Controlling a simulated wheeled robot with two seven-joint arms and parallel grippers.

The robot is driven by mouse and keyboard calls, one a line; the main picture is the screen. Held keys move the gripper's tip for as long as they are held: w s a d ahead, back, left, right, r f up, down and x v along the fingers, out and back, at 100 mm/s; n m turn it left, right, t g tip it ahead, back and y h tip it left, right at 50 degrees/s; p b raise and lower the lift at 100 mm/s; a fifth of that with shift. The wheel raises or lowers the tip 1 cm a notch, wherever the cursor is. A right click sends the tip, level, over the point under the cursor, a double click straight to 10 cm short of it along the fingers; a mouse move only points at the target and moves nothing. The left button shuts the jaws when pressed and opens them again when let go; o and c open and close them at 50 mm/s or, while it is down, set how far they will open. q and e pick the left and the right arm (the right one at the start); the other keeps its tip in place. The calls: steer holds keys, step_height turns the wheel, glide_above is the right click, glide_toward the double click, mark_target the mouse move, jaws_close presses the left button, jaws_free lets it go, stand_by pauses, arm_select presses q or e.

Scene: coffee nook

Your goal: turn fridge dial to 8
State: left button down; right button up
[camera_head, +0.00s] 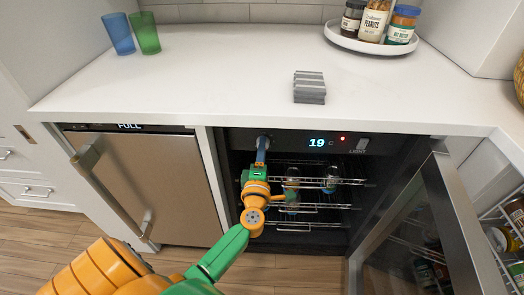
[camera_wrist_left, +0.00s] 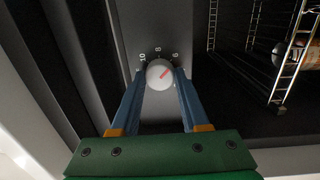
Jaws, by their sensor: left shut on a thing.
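The fridge dial (camera_head: 264,140) is a small round knob at the left of the fridge's dark control panel. The display (camera_head: 317,142) glows blue and reads 19 C. My right gripper is not in view.
The fridge door (camera_head: 437,215) stands open at the right. A light switch (camera_head: 362,145) and a red lamp sit right of the display. The counter (camera_head: 220,75) overhangs the panel.

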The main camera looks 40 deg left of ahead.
arm_select(q)
steer(key=shift+n+y+b, duration=0.3)
steer(key=shift+n+b, duration=0.7)
steer(key=shift+n, duration=3.8)
steer(key=shift+c, duration=2)
jaws_free()
steer(key=shift+w, duration=0.1)
steer(key=v, duration=0.7)
steer(key=shift+b, duration=0.35)
